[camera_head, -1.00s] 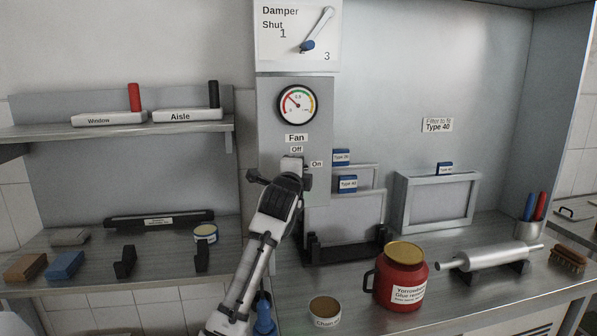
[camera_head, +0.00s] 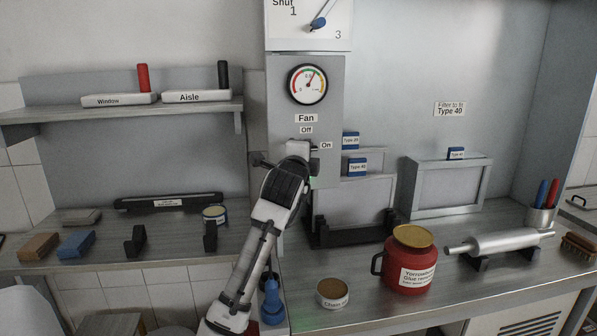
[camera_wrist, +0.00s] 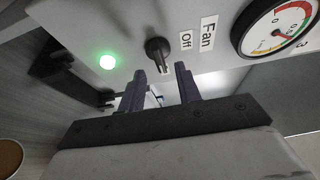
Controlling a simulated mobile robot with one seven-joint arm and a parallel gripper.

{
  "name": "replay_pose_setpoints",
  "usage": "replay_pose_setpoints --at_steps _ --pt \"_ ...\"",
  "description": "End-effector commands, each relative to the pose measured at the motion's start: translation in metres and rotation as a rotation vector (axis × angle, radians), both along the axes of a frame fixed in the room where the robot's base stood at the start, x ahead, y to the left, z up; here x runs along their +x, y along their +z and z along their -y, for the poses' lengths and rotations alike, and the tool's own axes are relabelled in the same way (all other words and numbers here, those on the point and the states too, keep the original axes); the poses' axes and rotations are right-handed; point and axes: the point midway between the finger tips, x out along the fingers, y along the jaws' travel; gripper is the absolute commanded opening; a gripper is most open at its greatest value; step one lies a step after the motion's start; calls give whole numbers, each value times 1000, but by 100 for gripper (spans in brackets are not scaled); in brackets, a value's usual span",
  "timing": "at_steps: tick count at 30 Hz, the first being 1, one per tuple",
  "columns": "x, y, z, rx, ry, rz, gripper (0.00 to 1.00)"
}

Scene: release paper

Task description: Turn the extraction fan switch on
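The fan switch (camera_wrist: 157,50) is a dark knob on the grey panel (camera_wrist: 130,20) in the wrist view. Its handle points down in that picture, not toward the Off label (camera_wrist: 186,40). A green light (camera_wrist: 107,62) glows beside it. My gripper (camera_wrist: 160,70) is open, its two purple-grey fingers apart, with the knob just beyond and between the tips; contact cannot be told. In the head view my gripper (camera_head: 295,152) covers the switch, below the Off label (camera_head: 306,130) and left of the On label (camera_head: 326,145). The gauge (camera_head: 308,84) needle points up and right.
Framed filters (camera_head: 350,205) stand just right of my gripper on the bench. A red jar (camera_head: 410,262), a small round tin (camera_head: 332,292) and a roller (camera_head: 500,242) stand further right. A shelf (camera_head: 120,118) is at the left. Space before the panel's left side is open.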

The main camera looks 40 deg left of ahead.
Motion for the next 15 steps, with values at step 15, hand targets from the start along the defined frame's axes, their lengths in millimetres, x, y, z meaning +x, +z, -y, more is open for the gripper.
replay_pose_setpoints --at_steps 15 --pt "-88 -2 45 0 -1 0 34"
